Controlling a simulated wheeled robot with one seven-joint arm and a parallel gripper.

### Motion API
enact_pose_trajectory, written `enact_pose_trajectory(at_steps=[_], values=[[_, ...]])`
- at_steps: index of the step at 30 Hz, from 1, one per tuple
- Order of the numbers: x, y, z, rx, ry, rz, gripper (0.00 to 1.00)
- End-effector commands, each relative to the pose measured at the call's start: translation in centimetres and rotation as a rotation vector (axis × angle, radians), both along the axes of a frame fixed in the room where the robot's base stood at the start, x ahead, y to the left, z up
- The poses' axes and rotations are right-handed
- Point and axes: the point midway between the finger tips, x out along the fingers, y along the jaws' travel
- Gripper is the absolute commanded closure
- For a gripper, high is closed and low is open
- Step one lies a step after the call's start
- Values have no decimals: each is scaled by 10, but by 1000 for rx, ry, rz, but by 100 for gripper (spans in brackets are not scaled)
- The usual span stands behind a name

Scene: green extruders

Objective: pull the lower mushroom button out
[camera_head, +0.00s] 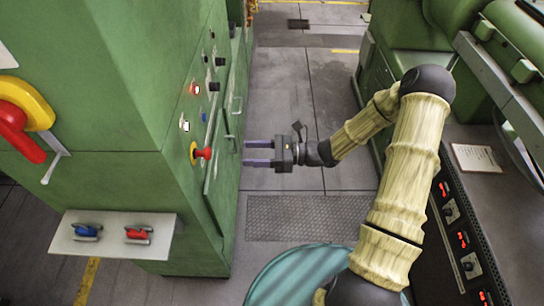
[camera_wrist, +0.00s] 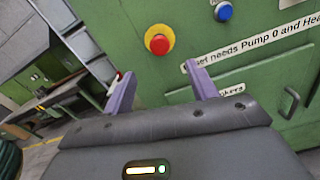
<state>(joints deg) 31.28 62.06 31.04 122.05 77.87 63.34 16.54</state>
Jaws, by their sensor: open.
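The lower mushroom button (camera_head: 203,153) is a red knob on a yellow round base, on the side face of the green cabinet (camera_head: 110,200). In the wrist view the red knob (camera_wrist: 158,42) shows face-on above the space between my fingers. My gripper (camera_head: 247,153) is open and empty, with two purple fingers pointing left toward the cabinet. It is to the right of the button and apart from it, at about the same picture height. In the wrist view, my gripper (camera_wrist: 160,72) has both fingertips below the knob, with nothing between them.
A blue button (camera_wrist: 222,11) is right of the mushroom button, above labels and a door handle (camera_wrist: 289,103). A small shelf (camera_head: 120,225) juts from the cabinet, near a large red-and-yellow switch (camera_head: 20,115). A control panel (camera_head: 462,235) stands at right. Floor between is clear.

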Motion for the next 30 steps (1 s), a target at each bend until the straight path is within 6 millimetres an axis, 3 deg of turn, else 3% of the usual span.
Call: enact_pose_trajectory(at_steps=[3, 9, 26, 30], values=[[-1, -24, -3, -2, -2, -3, 42], [-3, -46, -1, 0, -2, -1, 42], [-4, -48, 0, -1, -2, 1, 42], [-13, -44, -1, -55, -30, 46, 42]])
